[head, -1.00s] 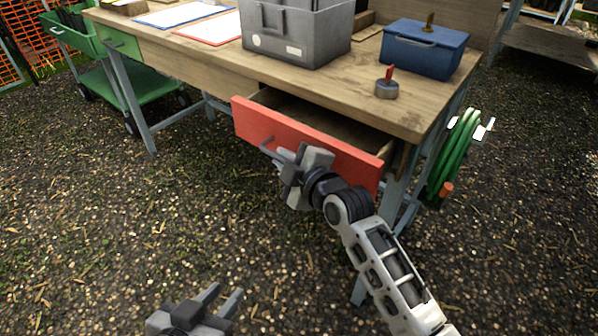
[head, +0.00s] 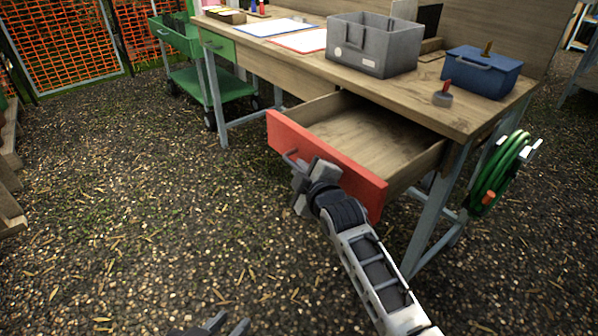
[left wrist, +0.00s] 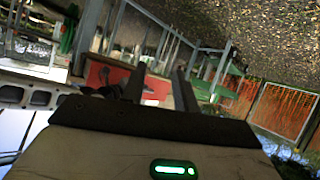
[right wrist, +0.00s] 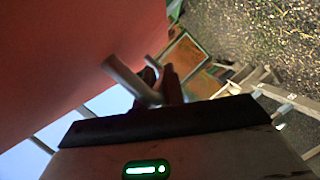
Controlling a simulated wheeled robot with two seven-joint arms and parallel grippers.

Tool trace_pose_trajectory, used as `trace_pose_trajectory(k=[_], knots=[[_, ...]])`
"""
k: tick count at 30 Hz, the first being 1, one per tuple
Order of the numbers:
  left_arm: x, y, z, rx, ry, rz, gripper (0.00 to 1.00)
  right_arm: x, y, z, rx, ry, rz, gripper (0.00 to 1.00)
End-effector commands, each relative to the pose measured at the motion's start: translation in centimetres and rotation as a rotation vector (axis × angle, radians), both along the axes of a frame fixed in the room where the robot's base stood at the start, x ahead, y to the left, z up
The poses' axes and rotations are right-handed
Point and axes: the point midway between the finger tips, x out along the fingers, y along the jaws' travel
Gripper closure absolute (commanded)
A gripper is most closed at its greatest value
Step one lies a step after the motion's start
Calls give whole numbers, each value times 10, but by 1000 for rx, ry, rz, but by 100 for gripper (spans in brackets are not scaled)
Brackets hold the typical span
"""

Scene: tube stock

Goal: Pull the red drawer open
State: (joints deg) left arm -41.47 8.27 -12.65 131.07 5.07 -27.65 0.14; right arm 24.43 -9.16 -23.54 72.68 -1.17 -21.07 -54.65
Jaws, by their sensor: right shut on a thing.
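The red drawer (head: 345,170) under the wooden workbench stands well out from the bench, and its bare wooden inside (head: 375,135) shows and looks empty. My right gripper (head: 302,178) is at the front of the drawer, shut on its grey bar handle (head: 290,160). In the right wrist view the handle (right wrist: 132,80) runs between the fingers, close to the red front (right wrist: 70,60). My left gripper (head: 228,325) is low at the bottom edge of the head view, away from the drawer. Its two fingers (left wrist: 158,85) are apart with nothing between them.
On the workbench (head: 450,118) stand a grey bin (head: 370,50), a blue toolbox (head: 482,75) and a small red-handled item (head: 442,97). A green hose reel (head: 500,175) hangs at the right end. A green cart (head: 215,88) stands at the left. The gravel in front is clear.

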Motion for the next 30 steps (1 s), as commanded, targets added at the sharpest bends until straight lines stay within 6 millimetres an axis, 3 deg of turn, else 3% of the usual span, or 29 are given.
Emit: trace_pose_trajectory(k=[5,6,8,9,20,25,30], knots=[[2,0,1,-1,-6,2,70,0,-1,-1,-2,3,-1,100],[2,0,1,-1,-6,2,70,1,-1,-1,-2,3,-1,86],[3,0,2,-1,-7,2,70,0,-1,-1,-2,3,-1,70],[3,0,2,-1,-7,2,70,0,0,-1,-2,3,-1,68],[2,0,3,-1,-5,1,70,-5,-2,1,-1,1,0,68],[1,0,9,-2,2,0,70,-27,-12,8,-1,1,1,68],[-1,0,9,-1,22,1,70,-64,-29,16,-1,3,0,68]])
